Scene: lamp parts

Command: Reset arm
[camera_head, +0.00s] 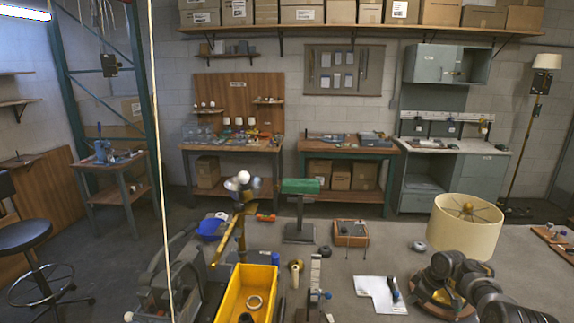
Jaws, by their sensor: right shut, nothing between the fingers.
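My right arm comes in from the lower right. Its dark gripper (420,288) is shut and empty, low over or beside a round brown wooden base (436,302) on the workbench (530,285); I cannot tell whether they touch. A cream lampshade (464,228) stands just behind the arm, whose dark links hide part of the base. A brass lamp stem (238,225) with white bulbs (240,181) at its top stands left of centre. My left gripper is not in view.
A yellow bin (247,296) holding a ring stands front left of centre. White paper (380,296) with a dark tool lies left of my right gripper.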

